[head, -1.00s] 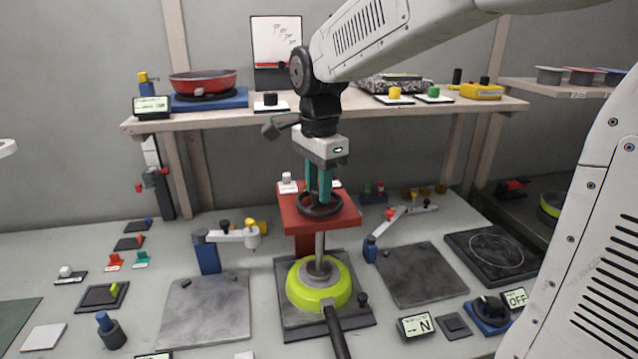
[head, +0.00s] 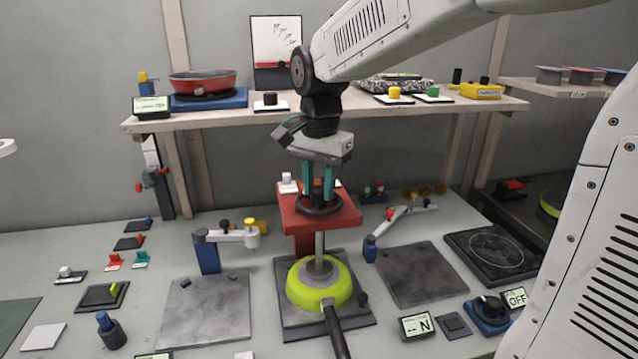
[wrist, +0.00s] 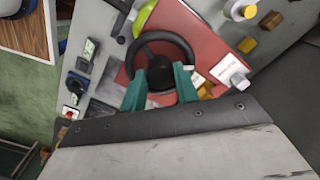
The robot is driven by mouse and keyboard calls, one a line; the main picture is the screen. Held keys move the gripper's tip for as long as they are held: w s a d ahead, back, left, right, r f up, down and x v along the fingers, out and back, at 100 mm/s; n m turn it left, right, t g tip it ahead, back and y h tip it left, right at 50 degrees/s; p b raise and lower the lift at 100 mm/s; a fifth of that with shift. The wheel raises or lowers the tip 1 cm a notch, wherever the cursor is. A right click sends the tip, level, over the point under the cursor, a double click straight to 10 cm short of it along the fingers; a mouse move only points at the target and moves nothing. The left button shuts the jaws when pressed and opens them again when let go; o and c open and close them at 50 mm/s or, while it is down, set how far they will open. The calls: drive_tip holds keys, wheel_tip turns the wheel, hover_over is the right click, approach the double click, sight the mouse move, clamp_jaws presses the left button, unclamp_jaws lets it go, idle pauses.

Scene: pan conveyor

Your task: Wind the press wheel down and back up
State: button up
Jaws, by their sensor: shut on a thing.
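The press wheel (head: 318,212) is a dark ring with a central hub, lying flat on top of the red press head (head: 347,214). My gripper (head: 318,194) points down from above, with its two teal fingers shut on the wheel's hub. In the wrist view, the fingers (wrist: 160,86) sit on either side of the hub inside the wheel rim (wrist: 160,37). A grey spindle (head: 320,243) runs down from the press head to a grey disc over the lime-green pan (head: 301,292). I cannot tell whether the disc presses on the pan.
The pan's dark handle (head: 337,332) points toward me. Small jib arms stand left (head: 207,253) and right (head: 370,249) of the press. A display showing N (head: 416,326) is at front right.

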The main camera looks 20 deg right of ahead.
drive_tip(key=n, duration=1.1)
drive_tip(key=shift+d, duration=0.1)
drive_tip(key=n, duration=0.3)
drive_tip(key=shift+n, duration=0.3)
drive_tip(key=n, duration=0.3)
drive_tip(key=shift+n, duration=0.3)
drive_tip(key=n, duration=0.3)
drive_tip(key=shift+r+n, duration=0.1)
drive_tip(key=shift+n, duration=0.3)
drive_tip(key=n, duration=0.5)
drive_tip(key=shift+w+n, duration=0.15)
drive_tip(key=shift+n, duration=0.55)
drive_tip(key=o, duration=1)
